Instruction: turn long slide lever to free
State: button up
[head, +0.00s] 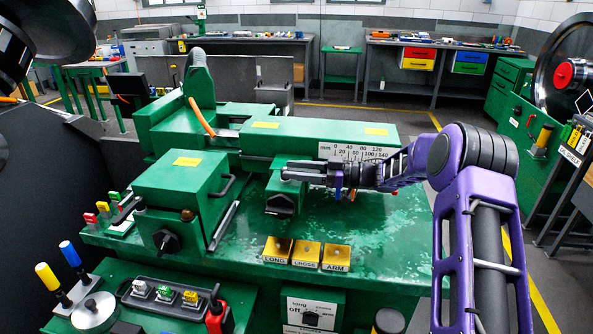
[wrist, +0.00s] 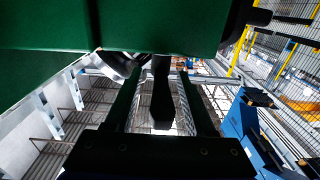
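My gripper (head: 284,173) reaches in from the right over the green machine, its fingers pointing left, just above a black knob (head: 281,204) on a small green block. In the wrist view my gripper (wrist: 160,85) shows two fingers apart. A black lever-like part (wrist: 161,95) appears between them, below a green block; I cannot tell whether they touch it. I cannot tell which knob is the long slide lever.
Yellow blocks (head: 306,254) marked LONG, CROSS and ARM sit on the green deck (head: 370,230). A green box (head: 180,190) with a black knob (head: 166,241) stands to the left. A scale plate (head: 357,152) is behind my gripper.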

jog(key=s+d, duration=0.2)
jog(key=d, duration=1.5)
jog(key=shift+d+b, duration=0.2)
jog(key=shift+b, duration=0.15)
